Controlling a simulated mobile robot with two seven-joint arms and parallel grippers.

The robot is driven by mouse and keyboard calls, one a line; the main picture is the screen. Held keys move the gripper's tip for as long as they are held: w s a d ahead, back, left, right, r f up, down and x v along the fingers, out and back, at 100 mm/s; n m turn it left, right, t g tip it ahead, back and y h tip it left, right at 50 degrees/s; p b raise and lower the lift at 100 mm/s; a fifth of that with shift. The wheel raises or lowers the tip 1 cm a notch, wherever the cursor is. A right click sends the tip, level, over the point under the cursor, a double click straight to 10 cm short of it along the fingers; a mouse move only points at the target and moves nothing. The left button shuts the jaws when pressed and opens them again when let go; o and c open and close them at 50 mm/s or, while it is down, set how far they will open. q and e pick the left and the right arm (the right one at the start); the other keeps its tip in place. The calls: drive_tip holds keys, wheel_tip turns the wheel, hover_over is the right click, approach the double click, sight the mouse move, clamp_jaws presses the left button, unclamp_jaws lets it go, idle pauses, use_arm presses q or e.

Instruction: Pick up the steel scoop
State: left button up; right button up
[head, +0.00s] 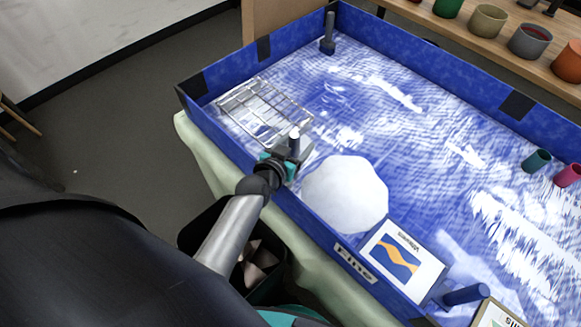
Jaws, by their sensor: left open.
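A grey metallic piece with a short upright handle, which looks like the steel scoop (295,143), is at the near left inner edge of the blue sand tray (222,135). My left gripper (283,160) is right at it, with teal finger parts showing on its near side. The gripper is open and hides part of the piece. I cannot tell whether the fingers touch it. My right gripper is not in view.
A wire rack (262,108) lies behind the gripper. A dark upright-handled tool (328,44) stands at the back corner. A dark bin (262,268) sits below the tray's near edge.

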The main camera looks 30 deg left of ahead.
use_arm(q)
drive_tip(key=shift+x, duration=0.85)
drive_tip(key=shift+f, duration=0.1)
clamp_jaws()
idle(0.7)
